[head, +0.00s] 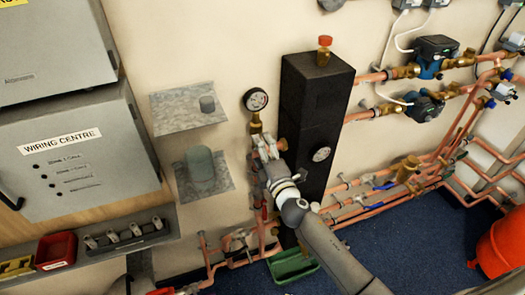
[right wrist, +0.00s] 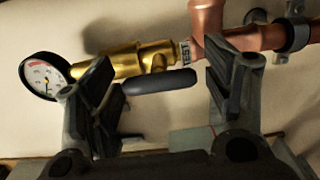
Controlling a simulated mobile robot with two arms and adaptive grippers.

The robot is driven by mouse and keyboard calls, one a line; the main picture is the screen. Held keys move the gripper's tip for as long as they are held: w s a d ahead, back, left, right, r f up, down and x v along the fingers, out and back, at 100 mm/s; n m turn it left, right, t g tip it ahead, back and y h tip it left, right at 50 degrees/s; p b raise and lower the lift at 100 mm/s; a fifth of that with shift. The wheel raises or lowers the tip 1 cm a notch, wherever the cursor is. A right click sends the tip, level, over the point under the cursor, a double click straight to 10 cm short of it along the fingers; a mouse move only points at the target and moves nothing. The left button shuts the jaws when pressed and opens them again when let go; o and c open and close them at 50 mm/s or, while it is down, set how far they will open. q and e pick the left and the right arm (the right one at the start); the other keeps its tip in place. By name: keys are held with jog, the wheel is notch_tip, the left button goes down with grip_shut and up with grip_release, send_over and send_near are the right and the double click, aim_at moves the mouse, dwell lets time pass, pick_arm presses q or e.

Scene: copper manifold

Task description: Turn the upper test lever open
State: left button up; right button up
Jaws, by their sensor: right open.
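The upper test lever (right wrist: 160,81) is a dark grey handle, seen in the right wrist view beside a brass valve (right wrist: 118,62) with a partly readable "TEST" tag. It lies roughly along the valve body. A round white pressure gauge (right wrist: 45,75) sits at the valve's end; it also shows in the head view (head: 256,99). My right gripper (right wrist: 160,66) is open, with one finger on each side of the lever's ends in the picture; contact is not clear. In the head view my right gripper (head: 266,150) is just below the gauge and hides the lever. My left gripper is not in view.
A tall black vessel (head: 313,110) stands right beside my right gripper. Copper pipes (head: 375,190) run along the wall. A shelf (head: 125,240) with red and yellow bins is at lower left, and a green tray (head: 292,266) is below.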

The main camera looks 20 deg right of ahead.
jog(key=shift+s, duration=0.15)
jog(key=s, duration=1.1)
jog(key=shift+s+d, duration=0.25)
jog(key=shift+s, duration=0.15)
jog(key=s+d+f+m+g, duration=0.1)
jog(key=s+f+m+g, duration=0.15)
jog(key=f, duration=0.85)
jog(key=s+f+m+g, duration=0.2)
jog(key=s+f+g, duration=0.15)
jog(key=f, duration=0.75)
jog(key=s+d+f+m+g, duration=0.1)
jog(key=s+f+m+g, duration=0.2)
jog(key=f, duration=0.9)
jog(key=s+f+m+g, duration=0.2)
jog(key=s+f, duration=0.4)
jog(key=s, duration=0.5)
jog(key=s+f+m+g, duration=0.3)
jog(key=s+f, duration=0.4)
jog(key=s, duration=0.4)
jog(key=s+d+f+m+g+b, duration=0.1)
jog(key=s+f+m+g, duration=0.2)
jog(key=s+f, duration=0.4)
jog(key=s, duration=0.5)
jog(key=shift+f+m+h, duration=0.2)
jog(key=shift+m+h, duration=0.1)
jog(key=shift+m, duration=0.05)
